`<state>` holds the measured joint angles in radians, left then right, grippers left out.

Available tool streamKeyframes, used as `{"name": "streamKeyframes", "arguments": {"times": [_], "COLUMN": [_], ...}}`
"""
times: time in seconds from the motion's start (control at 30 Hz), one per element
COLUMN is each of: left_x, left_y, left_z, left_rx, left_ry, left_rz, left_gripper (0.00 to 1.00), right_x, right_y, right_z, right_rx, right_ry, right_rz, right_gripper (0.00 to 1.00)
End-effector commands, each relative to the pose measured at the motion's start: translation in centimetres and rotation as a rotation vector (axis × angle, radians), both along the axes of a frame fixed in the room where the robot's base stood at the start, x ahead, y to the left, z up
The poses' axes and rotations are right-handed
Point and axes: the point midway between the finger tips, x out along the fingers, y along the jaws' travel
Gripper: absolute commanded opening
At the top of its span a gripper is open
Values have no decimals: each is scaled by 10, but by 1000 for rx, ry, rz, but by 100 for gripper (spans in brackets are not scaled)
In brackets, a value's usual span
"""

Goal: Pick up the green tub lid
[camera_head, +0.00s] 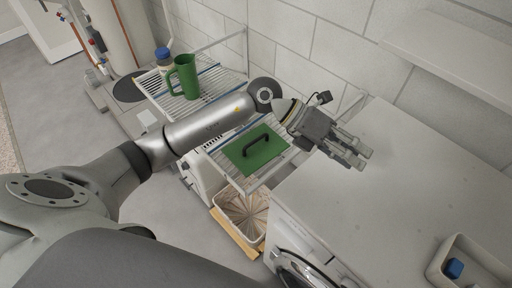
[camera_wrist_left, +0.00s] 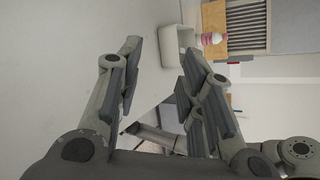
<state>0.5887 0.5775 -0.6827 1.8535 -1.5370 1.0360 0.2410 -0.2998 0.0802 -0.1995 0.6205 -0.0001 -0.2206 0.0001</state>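The green tub lid (camera_head: 257,149) is a flat green square with a black bar handle on top. In the head view it lies on a white wire rack shelf (camera_head: 278,168), left of the machine top. My left gripper (camera_head: 362,160) is to the right of the lid, above the white machine top, apart from the lid. In the left wrist view its fingers (camera_wrist_left: 155,85) are spread with nothing between them, and the lid does not show there. My right gripper is not in view.
A green jug (camera_head: 186,77) and a blue-capped bottle (camera_head: 163,60) stand at the rack's far end. A white bin (camera_head: 229,206) sits below the rack. A tray (camera_head: 462,255) with a blue item lies on the machine top (camera_head: 400,195), which is mostly clear.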

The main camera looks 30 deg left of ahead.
Motion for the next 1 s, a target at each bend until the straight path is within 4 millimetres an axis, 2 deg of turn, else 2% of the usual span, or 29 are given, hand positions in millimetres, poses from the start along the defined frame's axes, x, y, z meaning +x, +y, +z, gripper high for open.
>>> {"name": "streamKeyframes", "arguments": {"times": [0.1, 0.2, 0.3, 0.43, 0.5, 0.6, 0.83, 1.0], "left_x": [18, 32, 42, 48, 48, 48, 47, 48], "left_y": [58, 116, 172, 224, 241, 252, 253, 253], "left_z": [-40, -59, -64, -59, -56, -59, -94, -109], "left_rx": [352, 620, 842, 1033, 1092, 1133, 1138, 1137], "left_ry": [-17, 2, 39, 88, 109, 125, 131, 127], "left_rz": [-41, -41, -16, 22, 38, 47, 47, 48], "left_gripper": [35, 35, 35, 35, 35, 35, 35, 35], "right_x": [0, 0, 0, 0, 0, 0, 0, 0], "right_y": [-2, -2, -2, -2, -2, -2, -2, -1], "right_z": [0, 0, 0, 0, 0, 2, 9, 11], "right_rx": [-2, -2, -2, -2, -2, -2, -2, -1], "right_ry": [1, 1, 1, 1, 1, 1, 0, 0], "right_rz": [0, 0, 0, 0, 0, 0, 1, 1], "right_gripper": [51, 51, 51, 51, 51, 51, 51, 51]}}
